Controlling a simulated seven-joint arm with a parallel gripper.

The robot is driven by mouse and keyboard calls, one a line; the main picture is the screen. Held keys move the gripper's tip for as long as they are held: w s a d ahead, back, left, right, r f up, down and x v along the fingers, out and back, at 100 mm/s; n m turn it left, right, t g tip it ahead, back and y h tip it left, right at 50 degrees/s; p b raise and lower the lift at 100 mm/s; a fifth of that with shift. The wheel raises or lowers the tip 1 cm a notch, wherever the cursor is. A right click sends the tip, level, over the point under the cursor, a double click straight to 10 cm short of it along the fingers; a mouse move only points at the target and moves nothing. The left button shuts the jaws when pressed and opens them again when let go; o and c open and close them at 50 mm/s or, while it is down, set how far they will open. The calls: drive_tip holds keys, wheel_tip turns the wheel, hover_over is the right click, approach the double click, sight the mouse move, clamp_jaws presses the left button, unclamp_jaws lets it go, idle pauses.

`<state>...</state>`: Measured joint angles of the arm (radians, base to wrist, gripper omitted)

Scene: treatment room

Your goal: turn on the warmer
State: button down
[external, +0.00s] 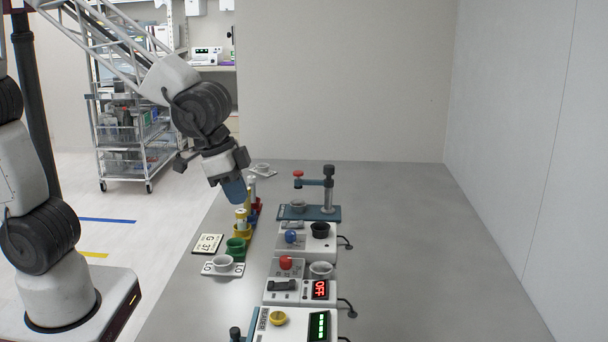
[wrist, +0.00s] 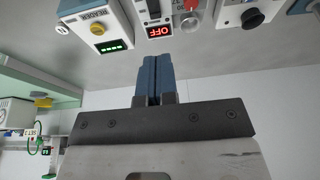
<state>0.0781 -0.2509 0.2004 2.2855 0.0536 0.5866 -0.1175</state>
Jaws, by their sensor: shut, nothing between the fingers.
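A white unit (external: 290,298) on the table has a black switch (external: 283,285) and a red display (external: 320,289) reading OFF. I cannot read a warmer label on any unit. The display also shows in the wrist view (wrist: 159,31), beyond my fingertips. My gripper (external: 237,194) is shut and empty, its blue fingers pointing down by the coloured containers, apart from the OFF unit and farther back. In the wrist view the blue fingers (wrist: 155,78) are together. The switch's position is too small to tell.
Nearest the camera, a reader unit has a yellow knob (external: 278,317) and green display (external: 318,326). A green cup (external: 235,248) is left. The table's right side is clear.

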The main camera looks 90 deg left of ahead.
drive_tip(key=w+d+f, duration=0.1)
drive_tip(key=w+f, duration=0.3)
drive_tip(key=w, duration=0.2)
drive_tip(key=shift+d, duration=0.3)
drive_tip(key=shift+w, duration=0.1)
approach(293, 282)
drive_tip(key=shift+x, duration=3.65)
drive_tip(key=shift+f, duration=0.15)
